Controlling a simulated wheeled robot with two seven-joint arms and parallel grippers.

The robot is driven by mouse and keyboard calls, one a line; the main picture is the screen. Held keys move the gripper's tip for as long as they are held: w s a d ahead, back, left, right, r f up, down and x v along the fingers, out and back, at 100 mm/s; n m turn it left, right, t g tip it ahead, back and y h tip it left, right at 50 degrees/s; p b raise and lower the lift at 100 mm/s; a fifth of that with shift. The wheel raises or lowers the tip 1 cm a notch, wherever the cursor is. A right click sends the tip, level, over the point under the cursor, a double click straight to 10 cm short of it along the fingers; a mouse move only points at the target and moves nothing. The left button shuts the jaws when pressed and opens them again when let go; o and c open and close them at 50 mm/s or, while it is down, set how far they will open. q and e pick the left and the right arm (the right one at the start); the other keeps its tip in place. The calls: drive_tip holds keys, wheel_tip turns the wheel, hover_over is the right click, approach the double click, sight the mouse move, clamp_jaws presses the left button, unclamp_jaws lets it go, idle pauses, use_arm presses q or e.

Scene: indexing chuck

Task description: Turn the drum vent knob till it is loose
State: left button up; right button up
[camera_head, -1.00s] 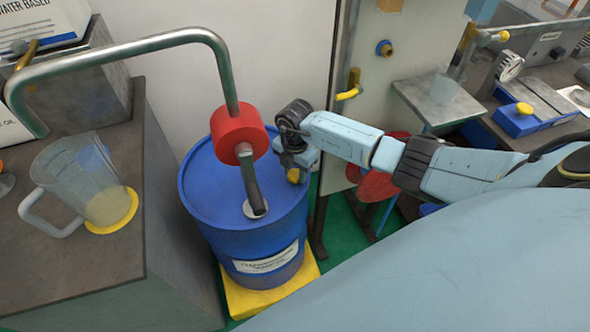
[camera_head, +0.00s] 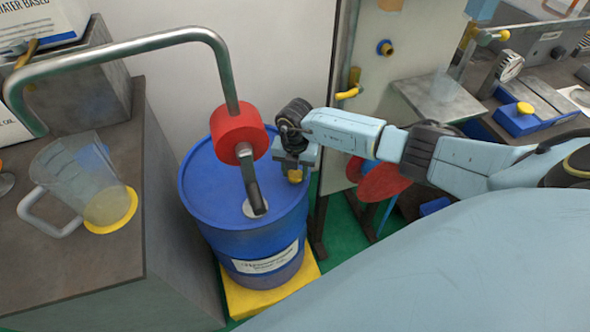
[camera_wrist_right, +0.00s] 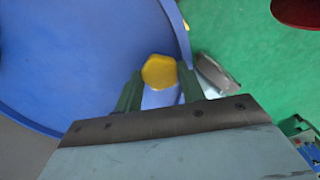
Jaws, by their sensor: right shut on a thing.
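In the right wrist view the knob (camera_wrist_right: 159,71) is a yellow, many-sided cap between the two dark green fingers. My right gripper (camera_head: 296,166) points down over it, shut on it; the wrist view also shows this gripper (camera_wrist_right: 159,84). Its body hides part of the knob in the head view. My left gripper is not in view.
A red pump (camera_head: 237,132) with a curved steel pipe (camera_head: 150,45) rises from the drum's top, left of my right gripper. The drum is on a yellow base (camera_head: 240,300). A panel with a yellow-handled valve (camera_head: 348,94) is behind.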

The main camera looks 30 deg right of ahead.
drive_tip(key=shift+d+n, duration=0.1)
drive_tip(key=shift+n, duration=0.9)
drive_tip(key=n+b, duration=0.1)
drive_tip(key=n, duration=0.2)
drive_tip(key=shift+n, duration=0.4)
drive_tip(key=n+b, duration=0.1)
drive_tip(key=n, duration=0.4)
drive_tip(key=shift+n+b, duration=0.3)
drive_tip(key=shift+n, duration=1.5)
use_arm(q)
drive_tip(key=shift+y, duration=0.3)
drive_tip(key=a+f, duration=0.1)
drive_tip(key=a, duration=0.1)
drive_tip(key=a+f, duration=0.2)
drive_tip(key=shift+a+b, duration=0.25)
drive_tip(key=shift+b, duration=0.05)
use_arm(e)
drive_tip(key=shift+n, duration=0.3)
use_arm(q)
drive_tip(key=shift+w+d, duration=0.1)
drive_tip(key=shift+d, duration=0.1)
use_arm(e)
drive_tip(key=o, duration=1)
drive_tip(key=shift+c, duration=0.2)
